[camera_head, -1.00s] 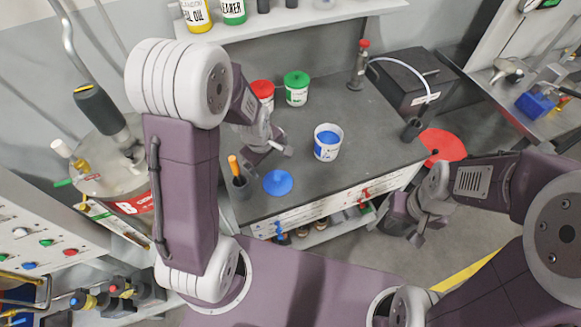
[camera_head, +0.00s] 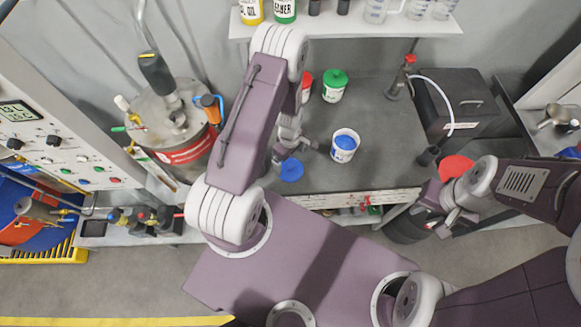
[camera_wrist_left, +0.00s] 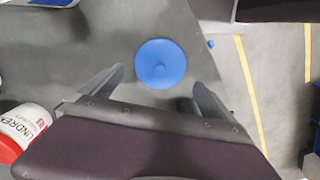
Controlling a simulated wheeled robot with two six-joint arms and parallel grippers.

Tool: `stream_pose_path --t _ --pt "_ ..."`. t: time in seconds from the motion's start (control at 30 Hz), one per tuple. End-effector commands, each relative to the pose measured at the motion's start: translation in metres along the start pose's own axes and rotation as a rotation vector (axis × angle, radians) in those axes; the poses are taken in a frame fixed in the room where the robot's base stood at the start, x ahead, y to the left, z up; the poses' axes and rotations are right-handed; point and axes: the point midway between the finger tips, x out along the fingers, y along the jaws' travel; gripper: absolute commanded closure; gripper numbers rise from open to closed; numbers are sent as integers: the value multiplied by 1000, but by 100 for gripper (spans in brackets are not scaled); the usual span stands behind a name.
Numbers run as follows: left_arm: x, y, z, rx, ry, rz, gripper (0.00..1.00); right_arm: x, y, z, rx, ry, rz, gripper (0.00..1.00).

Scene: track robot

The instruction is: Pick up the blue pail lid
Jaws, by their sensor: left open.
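The blue pail lid (camera_head: 291,171) lies flat on the grey bench top near its front edge. In the left wrist view the lid (camera_wrist_left: 160,62) is a round blue disc with a small central knob, seen just beyond and between my open fingertips. My left gripper (camera_head: 294,148) is open and empty, a little behind the lid in the head view; I cannot tell its exact height. A white pail (camera_head: 344,146) with blue inside stands to the right of the lid. My right gripper (camera_head: 446,224) hangs in front of the bench at the right; its jaws are unclear.
A black box (camera_head: 462,102) with a hose is at the bench's right. A steel drum (camera_head: 178,130) stands left of my left arm. The bench right of the white pail is clear.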

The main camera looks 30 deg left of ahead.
Motion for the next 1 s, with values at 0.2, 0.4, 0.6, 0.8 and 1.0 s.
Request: stream_pose_path --t 0.2,0.4,0.6,0.8,1.0 --pt "9 0 0 0 0 0 0 -4 0 -1 0 0 0 72" --pt "34 -2 3 1 -1 -3 0 -23 0 -2 0 0 0 72" --pt "58 0 3 1 0 1 0 -26 0 -3 0 0 0 72" --pt "60 0 2 0 0 1 0 -25 0 -3 0 0 0 72" --pt "60 0 2 0 0 1 48 -24 0 -3 0 0 0 72"
